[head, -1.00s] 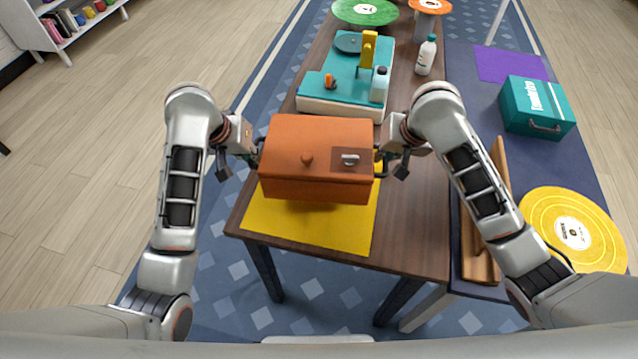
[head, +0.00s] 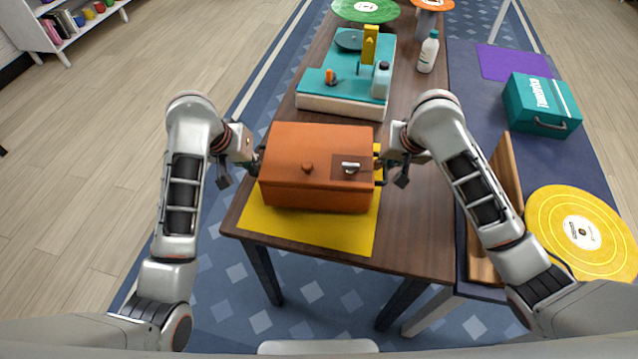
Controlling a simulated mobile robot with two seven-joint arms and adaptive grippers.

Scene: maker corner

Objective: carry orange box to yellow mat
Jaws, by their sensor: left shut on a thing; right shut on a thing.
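The orange box (head: 318,167) has a lid with a round knob and a metal latch, and a dark handle at each side. It is level at the near end of the brown table, over the yellow mat (head: 310,228). The mat shows in front of the box and at its right side. I cannot tell whether the box touches the mat. My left gripper (head: 256,162) is shut on the box's left handle. My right gripper (head: 381,164) is shut on its right handle. The fingertips are partly hidden.
Behind the box, a teal and cream machine (head: 345,85) stands on the brown table (head: 415,220), with a white bottle (head: 428,52) beside it. On the right, a blue table holds a teal case (head: 541,103), a purple mat (head: 513,63), a yellow disc (head: 580,232) and wooden boards (head: 507,180).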

